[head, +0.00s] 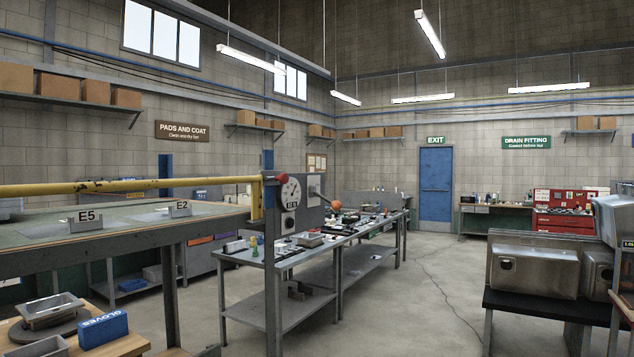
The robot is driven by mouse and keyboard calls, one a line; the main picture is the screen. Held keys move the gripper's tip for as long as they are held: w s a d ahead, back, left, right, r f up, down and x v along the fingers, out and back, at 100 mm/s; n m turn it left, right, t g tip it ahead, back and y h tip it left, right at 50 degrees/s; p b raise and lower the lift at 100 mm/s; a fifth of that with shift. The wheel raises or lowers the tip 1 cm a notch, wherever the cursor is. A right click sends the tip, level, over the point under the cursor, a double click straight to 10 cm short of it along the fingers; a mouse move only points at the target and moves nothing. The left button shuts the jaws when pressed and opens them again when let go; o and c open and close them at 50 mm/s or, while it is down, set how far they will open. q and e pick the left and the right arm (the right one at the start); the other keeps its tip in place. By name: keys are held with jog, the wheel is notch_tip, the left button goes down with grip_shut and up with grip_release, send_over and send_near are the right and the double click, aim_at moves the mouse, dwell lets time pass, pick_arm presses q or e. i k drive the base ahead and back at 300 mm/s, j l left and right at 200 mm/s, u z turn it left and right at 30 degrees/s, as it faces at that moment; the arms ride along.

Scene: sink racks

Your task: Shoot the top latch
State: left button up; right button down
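I cannot make out a top latch anywhere in the head view. A yellow rail (130,186) runs along a table with a green-grey top (120,235) at the left and ends at a grey post (272,270). The post carries a round dial gauge (291,190) and a red knob (282,178). Steel sinks (535,269) stand on a dark rack (535,304) at the right, partly cut off by the frame edge. Neither of my grippers is in view.
A long grey workbench (345,242) with tools stands mid-room. A wooden table at lower left holds a blue glove box (103,329) and a metal tray (50,309). A cable crosses open floor (425,290) towards a blue door (435,182).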

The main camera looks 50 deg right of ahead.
aim_at(283, 177)
jog(key=z, duration=1.45)
jog(key=i+l, duration=0.2)
jog(key=l, duration=0.1)
